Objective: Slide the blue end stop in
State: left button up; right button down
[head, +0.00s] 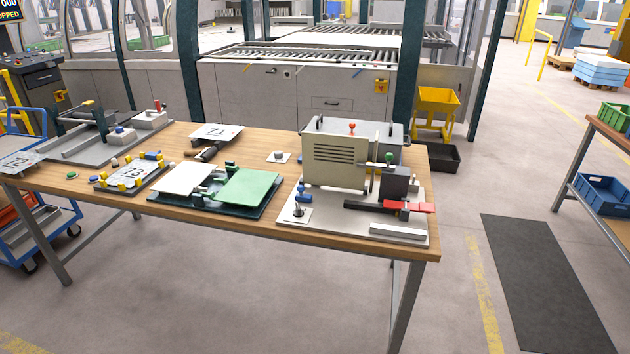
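Neither of my grippers is in view. Several small blue parts are on the wooden table, and I cannot tell for sure which one is the end stop. One blue part (304,193) is at the left side of the right-hand fixture, beside a white horizontal rod (335,189). Another blue piece (153,156) is at the far right of the small plate fixture marked 13 (131,175), among yellow blocks. A blue knob (120,130) sits on the grey fixture (85,147) at the left. How far any of them is slid in is too small to tell.
The wooden table (225,212) also holds a beige louvred box (348,160), a red handle (410,207), a green plate (248,185) and a white plate (184,178). Open floor lies in front. A dark mat (545,275) and another table (612,140) are at right.

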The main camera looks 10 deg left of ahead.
aim_at(301, 197)
jog(key=i+j, duration=0.25)
jog(key=i, duration=0.15)
jog(key=i+j, duration=0.55)
jog(key=i, duration=0.25)
jog(key=u, duration=0.05)
